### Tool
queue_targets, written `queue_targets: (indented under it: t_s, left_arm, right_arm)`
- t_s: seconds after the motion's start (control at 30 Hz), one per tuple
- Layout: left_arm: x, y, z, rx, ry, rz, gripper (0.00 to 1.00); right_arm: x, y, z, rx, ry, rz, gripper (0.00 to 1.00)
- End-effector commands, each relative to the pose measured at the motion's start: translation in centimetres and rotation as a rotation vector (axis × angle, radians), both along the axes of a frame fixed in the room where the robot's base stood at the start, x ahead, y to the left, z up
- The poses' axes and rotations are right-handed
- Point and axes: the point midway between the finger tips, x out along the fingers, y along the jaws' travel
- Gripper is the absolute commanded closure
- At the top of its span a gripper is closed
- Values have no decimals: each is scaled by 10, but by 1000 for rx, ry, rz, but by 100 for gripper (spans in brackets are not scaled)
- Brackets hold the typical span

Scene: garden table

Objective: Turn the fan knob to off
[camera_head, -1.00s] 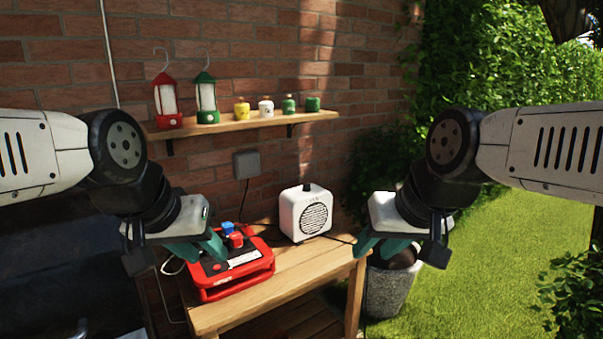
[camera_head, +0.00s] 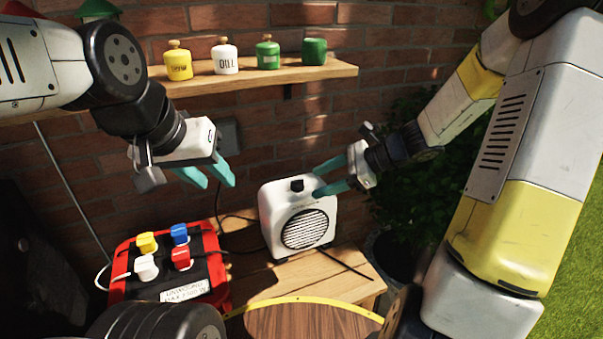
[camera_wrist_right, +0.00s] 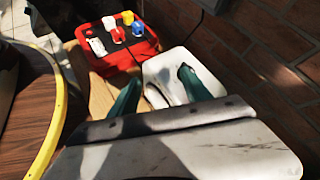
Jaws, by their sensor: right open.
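The fan (camera_head: 282,215) is a white box with a round front grille, standing upright on the wooden table. Its black knob (camera_head: 296,185) is on top. My right gripper (camera_head: 315,181) is open, its teal fingers just right of the knob and close to the fan's top right edge. I cannot tell if they touch the fan. In the right wrist view, the fan's white body (camera_wrist_right: 172,62) lies beyond my open right gripper (camera_wrist_right: 159,74); the knob cannot be made out there. My left gripper (camera_head: 219,186) is open and empty, left of the fan and above the red box.
A red box (camera_head: 215,268) with several coloured plugs stands left of the fan. A shelf (camera_head: 250,77) with several jars hangs above. A dark cable lies beside the fan on the table (camera_head: 262,284). A round yellow-rimmed wooden top (camera_head: 300,322) is in front.

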Motion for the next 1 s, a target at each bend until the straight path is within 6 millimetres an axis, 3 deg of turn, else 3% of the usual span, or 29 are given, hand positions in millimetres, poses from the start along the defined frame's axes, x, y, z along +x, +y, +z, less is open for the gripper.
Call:
queue_targets:
  t_s: [0.13, 0.37, 0.7, 1.0]
  left_arm:
    - [0, 0, 0, 0, 0, 0, 64]
    - [0, 0, 0, 0, 0, 0, 64]
    - [0, 0, 0, 0, 0, 0, 64]
    - [0, 0, 0, 0, 0, 0, 64]
  right_arm:
    - [31, -10, -21, 176, 145, -179, 44]
    - [50, -12, -33, 276, 220, -277, 44]
    - [67, 32, -52, 276, 222, -274, 44]
    - [76, 50, -60, 272, 218, -276, 44]
